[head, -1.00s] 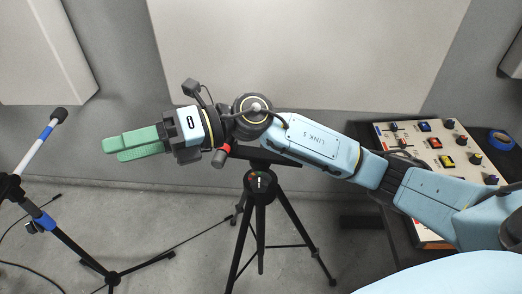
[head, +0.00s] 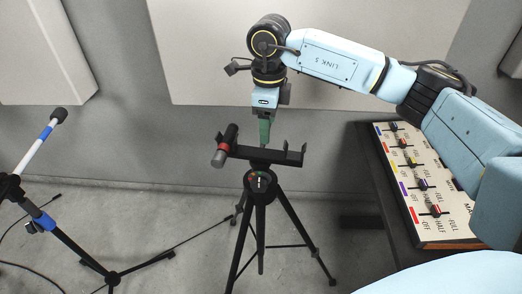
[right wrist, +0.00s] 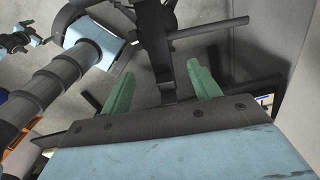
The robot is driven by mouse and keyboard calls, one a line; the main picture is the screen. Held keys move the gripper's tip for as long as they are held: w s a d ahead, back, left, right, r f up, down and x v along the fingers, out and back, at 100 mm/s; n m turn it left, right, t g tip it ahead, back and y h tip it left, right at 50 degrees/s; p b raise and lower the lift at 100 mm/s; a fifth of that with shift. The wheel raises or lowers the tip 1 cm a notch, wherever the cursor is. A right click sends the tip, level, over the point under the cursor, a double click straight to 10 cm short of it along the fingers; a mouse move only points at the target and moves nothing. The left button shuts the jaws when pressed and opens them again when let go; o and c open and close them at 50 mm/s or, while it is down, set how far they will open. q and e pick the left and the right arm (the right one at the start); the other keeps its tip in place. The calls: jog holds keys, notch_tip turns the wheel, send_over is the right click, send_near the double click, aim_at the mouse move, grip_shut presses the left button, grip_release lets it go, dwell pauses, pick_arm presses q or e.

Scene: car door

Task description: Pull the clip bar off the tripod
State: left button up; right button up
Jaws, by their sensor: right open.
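The black tripod (head: 261,190) stands on the floor near the middle of the head view. The dark clip bar (head: 285,157) lies across its top, with upturned prongs at the right end. A dark cylinder with a red band and grey end (head: 221,156) sits at the bar's left end. My right gripper (head: 265,141) points down just above or behind the bar's middle; I cannot tell whether it touches. In the right wrist view its green fingers (right wrist: 157,76) are spread, with a dark upright part between them and nothing clamped. My left gripper is not in view.
A microphone stand (head: 75,244) with blue bands stands at the left, its legs and a cable on the floor. A control box (head: 425,185) with sliders sits on a dark table at the right. Pale panels (head: 200,60) hang on the grey wall behind.

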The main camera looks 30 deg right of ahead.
notch_tip(320, 180, down, 8)
jog(key=shift+s+f, duration=0.1)
jog(key=shift+f, duration=0.05)
jog(key=c, duration=1.2)
jog(key=shift+r, duration=0.45)
notch_tip(320, 180, up, 9)
notch_tip(320, 180, up, 7)
jog(key=p, duration=0.5)
send_over(267, 153)
jog(key=shift+r, duration=0.15)
dwell(0.5)
